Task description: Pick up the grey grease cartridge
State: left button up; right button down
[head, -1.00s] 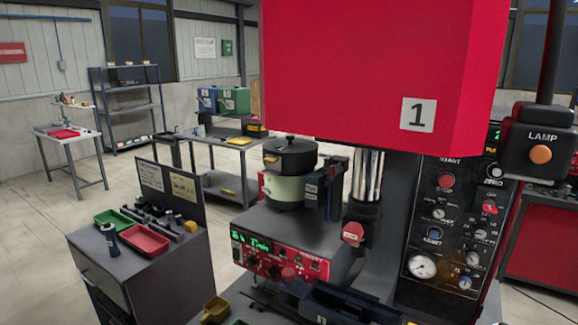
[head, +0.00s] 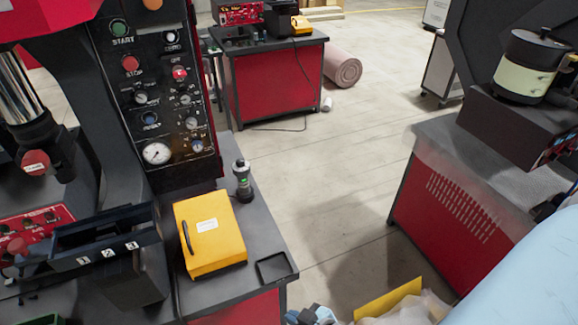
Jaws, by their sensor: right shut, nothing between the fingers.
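A small upright cylinder (head: 243,181), dark grey with a green band and a narrower top, stands on the grey bench top behind a yellow box. It is the likeliest grease cartridge in view, but I cannot read a label on it. My right gripper (head: 549,206) shows only as a dark, partly cut-off shape at the right edge, above my pale blue arm. It is shut and empty, far to the right of the cylinder and apart from it.
The yellow box (head: 210,236) with a dark handle stands close in front of the cylinder. A shallow black tray (head: 272,268) lies at the bench's right corner. Black numbered bins (head: 108,247) stand left. Open floor separates this bench from the red-sided bench (head: 455,217) on the right.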

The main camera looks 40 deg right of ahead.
aim_at(244, 190)
jog(key=z, duration=0.7)
jog(key=u, duration=0.2)
jog(key=l, duration=0.05)
